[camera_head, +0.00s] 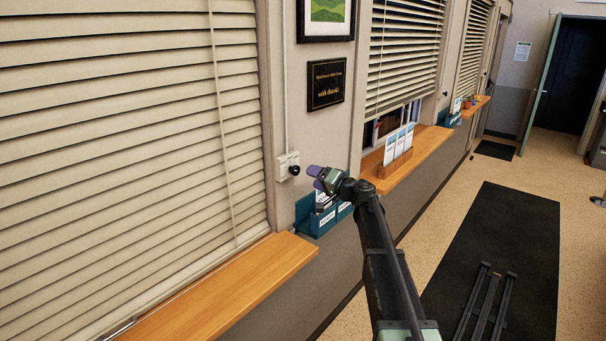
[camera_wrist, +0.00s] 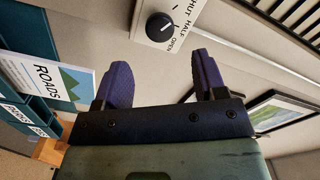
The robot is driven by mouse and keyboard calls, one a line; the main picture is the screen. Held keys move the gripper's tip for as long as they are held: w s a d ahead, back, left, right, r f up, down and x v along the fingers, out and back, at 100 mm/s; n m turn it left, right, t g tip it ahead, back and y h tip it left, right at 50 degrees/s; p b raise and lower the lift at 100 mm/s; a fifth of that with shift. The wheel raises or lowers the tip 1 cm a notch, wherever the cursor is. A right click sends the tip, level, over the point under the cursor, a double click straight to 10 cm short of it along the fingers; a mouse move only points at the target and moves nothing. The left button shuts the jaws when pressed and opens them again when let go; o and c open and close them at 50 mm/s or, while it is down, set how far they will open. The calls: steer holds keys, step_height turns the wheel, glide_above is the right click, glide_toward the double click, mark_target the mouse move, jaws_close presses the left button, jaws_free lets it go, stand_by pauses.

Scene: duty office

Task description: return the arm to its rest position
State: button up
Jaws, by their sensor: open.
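My arm (camera_head: 380,250) reaches up from the lower right toward the wall between two shuttered windows. My gripper (camera_head: 315,178) is at its end, close to a wall control box with a black knob (camera_head: 294,170). In the wrist view my gripper (camera_wrist: 160,82) has its two purple fingers spread apart with nothing between them. The knob (camera_wrist: 160,26) shows beyond and above the fingertips, apart from them. Its plate reads SHUT, HALF and OPEN, and the pointer's exact setting is hard to tell.
Teal leaflet racks (camera_head: 320,219) hang just below my gripper; a ROADS leaflet (camera_wrist: 58,80) shows beside it. Wooden sills (camera_head: 225,290) jut out on both sides, one bearing a leaflet holder (camera_head: 394,165). A plaque (camera_head: 326,84) hangs above.

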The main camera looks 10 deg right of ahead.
steer(key=v, duration=0.3)
steer(key=s+a+f+n+g+h+b, duration=0.1)
steer(key=s+a+f+g+h, duration=0.1)
steer(key=s+f, duration=0.5)
steer(key=s+a+f+n+g+h+b, duration=0.1)
steer(key=s+f+g+h, duration=0.4)
steer(key=s, duration=1.4)
steer(key=s+a+f+n+g+h+b, duration=0.2)
steer(key=s+a+f+g+h, duration=0.2)
steer(key=s, duration=1)
step_height(320, 180, down, 5)
steer(key=g, duration=0.3)
steer(key=shift+f, duration=0.25)
